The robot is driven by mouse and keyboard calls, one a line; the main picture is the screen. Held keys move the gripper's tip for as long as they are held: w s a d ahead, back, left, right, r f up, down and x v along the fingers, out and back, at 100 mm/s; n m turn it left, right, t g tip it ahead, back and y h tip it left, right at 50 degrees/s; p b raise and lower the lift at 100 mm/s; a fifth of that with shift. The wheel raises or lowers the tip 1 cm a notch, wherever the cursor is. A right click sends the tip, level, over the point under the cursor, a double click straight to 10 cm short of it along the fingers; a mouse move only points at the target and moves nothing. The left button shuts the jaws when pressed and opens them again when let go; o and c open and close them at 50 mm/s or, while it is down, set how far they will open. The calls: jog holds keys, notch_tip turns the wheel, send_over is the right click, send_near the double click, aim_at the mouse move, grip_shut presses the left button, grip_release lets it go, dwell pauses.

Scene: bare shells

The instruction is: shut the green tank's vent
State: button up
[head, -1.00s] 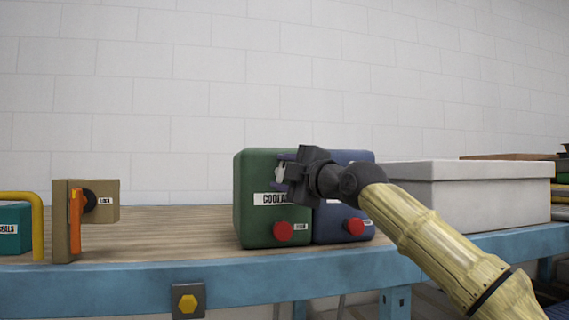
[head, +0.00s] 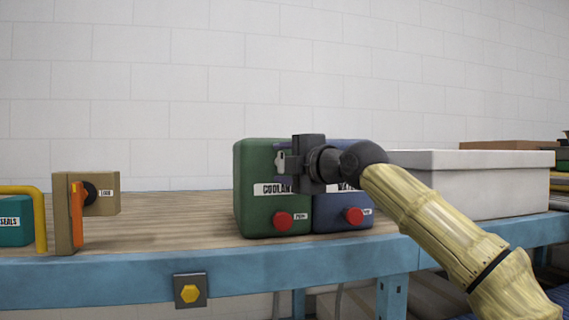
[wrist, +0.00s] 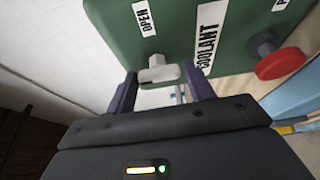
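The green tank (head: 250,210), labelled COOLANT, stands on the bench. It also fills the top of the wrist view (wrist: 190,25). Its vent handle, a small pale grey piece (wrist: 158,70), sticks out of the tank face below an OPEN label (wrist: 145,17). In the head view the handle (head: 280,160) shows just left of my gripper. My gripper (wrist: 160,76) is open, its two purple fingers on either side of the handle. I cannot tell whether they touch it. My gripper (head: 285,160) and wrist hide part of the tank front in the head view.
A red knob (head: 283,221) sits low on the green tank. A blue tank (head: 330,215) with its own red knob (head: 353,215) stands close on the right. A pale bin (head: 470,185) is further right. A tan block with an orange lever (head: 77,215) stands left, with clear bench between.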

jog(key=shift+o, duration=1.1)
jog(key=shift+s, duration=0.1)
jog(key=shift+s+d+f+b, duration=0.15)
jog(key=shift+s+d+b, duration=0.3)
jog(key=shift+b, duration=0.25)
jog(key=b+v, duration=0.9)
jog(key=v, duration=0.7)
jog(key=shift+r, duration=0.25)
jog(key=shift+a, duration=0.1)
jog(key=shift+f, duration=0.1)
